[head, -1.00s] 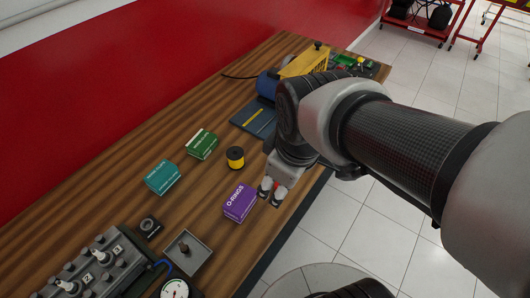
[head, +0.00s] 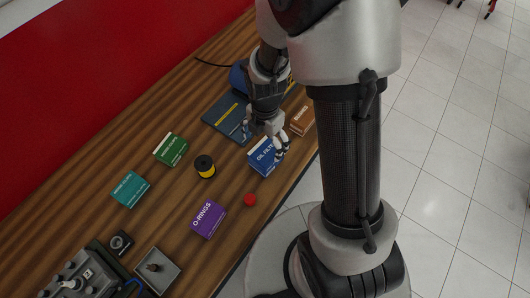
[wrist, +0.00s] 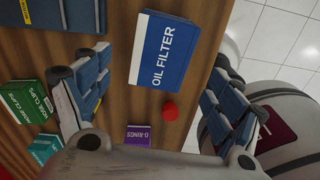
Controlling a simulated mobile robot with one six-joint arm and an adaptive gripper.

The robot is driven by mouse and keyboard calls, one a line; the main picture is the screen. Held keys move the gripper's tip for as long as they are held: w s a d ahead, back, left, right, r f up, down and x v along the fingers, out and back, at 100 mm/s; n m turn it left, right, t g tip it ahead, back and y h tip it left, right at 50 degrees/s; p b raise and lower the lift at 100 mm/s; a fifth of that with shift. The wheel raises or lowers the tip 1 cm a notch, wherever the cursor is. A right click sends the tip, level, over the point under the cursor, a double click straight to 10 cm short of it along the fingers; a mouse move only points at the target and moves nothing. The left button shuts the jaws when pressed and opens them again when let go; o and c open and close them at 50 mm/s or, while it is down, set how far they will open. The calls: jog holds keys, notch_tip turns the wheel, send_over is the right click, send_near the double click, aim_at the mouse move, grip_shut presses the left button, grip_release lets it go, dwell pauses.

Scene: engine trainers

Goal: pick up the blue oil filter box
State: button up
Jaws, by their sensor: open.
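The blue oil filter box (head: 264,157) lies on the wooden bench near its front edge, with white lettering and a white side. In the wrist view the oil filter box (wrist: 166,50) lies ahead of and between the spread fingers. My gripper (head: 264,143) is open and empty, above the box, and covers part of it in the head view. In the wrist view the fingers of my gripper (wrist: 150,100) stand apart on either side, and neither visibly touches the box. The exact height above the box is hard to tell.
A red round object (head: 250,200) lies close to the box. A purple O-rings box (head: 208,219), yellow-black spool (head: 204,167), green box (head: 170,149), teal box (head: 130,189) and brown box (head: 303,119) stand around. A dark blue folder-like item (head: 226,115) lies behind. The floor is beyond the bench edge.

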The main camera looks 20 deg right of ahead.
aim_at(266, 158)
jog(key=f+b, duration=0.1)
jog(key=f, duration=0.4)
jog(key=f+b, duration=0.2)
jog(key=f, duration=0.4)
jog(key=shift+w+d, duration=0.1)
jog(key=shift+d, duration=0.1)
jog(key=shift+r, duration=0.1)
jog(key=c, duration=1.4)
